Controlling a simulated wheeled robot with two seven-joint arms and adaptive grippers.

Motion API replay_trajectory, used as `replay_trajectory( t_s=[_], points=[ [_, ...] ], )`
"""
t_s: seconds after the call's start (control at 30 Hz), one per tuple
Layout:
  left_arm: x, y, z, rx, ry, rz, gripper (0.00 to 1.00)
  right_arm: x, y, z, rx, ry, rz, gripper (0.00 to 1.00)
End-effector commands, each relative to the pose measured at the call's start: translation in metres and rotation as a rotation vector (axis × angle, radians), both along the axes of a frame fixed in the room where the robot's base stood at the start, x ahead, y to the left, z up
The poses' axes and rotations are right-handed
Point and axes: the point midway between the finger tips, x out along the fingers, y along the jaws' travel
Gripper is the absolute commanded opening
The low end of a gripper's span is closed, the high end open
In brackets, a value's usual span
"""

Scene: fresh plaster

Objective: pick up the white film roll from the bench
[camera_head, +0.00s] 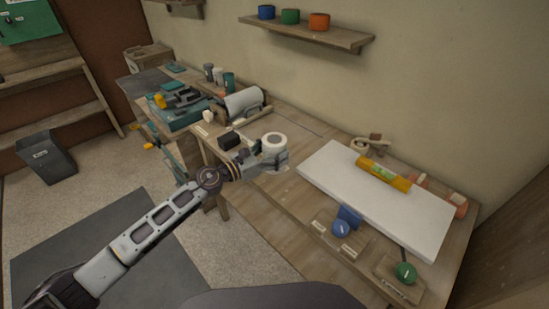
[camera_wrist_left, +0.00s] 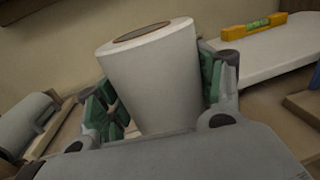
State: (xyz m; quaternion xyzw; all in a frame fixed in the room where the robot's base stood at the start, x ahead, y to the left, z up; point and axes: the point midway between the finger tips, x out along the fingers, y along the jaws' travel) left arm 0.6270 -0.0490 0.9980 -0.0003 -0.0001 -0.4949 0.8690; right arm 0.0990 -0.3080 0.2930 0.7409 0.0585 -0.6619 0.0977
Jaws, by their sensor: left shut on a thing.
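The white film roll (camera_head: 273,142) stands upright at the front middle of the bench (camera_head: 262,205). It also shows large in the left wrist view (camera_wrist_left: 155,80), with a brown core ring on its top. My left gripper (camera_head: 262,160) is shut on the roll, with its green-padded fingers (camera_wrist_left: 158,95) on either side of it. The roll's lower part is hidden by the gripper in the left wrist view. I cannot tell whether its base touches the bench. My right gripper is not in view.
A white board (camera_head: 375,200) with a yellow level (camera_head: 383,173) lies to the right. A dark block (camera_head: 229,140) and a grey roll on a stand (camera_head: 242,101) are to the left. A shelf with several cups (camera_head: 307,34) hangs above. A dark bin (camera_head: 47,157) stands on the floor.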

Motion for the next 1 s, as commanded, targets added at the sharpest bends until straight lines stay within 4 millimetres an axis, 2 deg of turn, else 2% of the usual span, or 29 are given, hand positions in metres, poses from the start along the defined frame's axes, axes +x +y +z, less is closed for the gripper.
replay_trajectory(
  t_s=[0.1,0.3,0.67,1.0],
  points=[
    [0.001,0.000,0.015,0.001,-0.004,0.000,0.34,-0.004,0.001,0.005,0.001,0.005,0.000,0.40],
    [0.000,0.000,0.023,0.000,-0.002,0.000,0.34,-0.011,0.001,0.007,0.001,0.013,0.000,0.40],
    [0.000,0.000,0.024,-0.001,-0.001,0.000,0.34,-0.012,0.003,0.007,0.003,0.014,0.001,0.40],
    [0.000,0.000,0.023,-0.001,-0.001,0.001,0.34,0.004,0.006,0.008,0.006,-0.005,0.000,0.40]
  ],
)
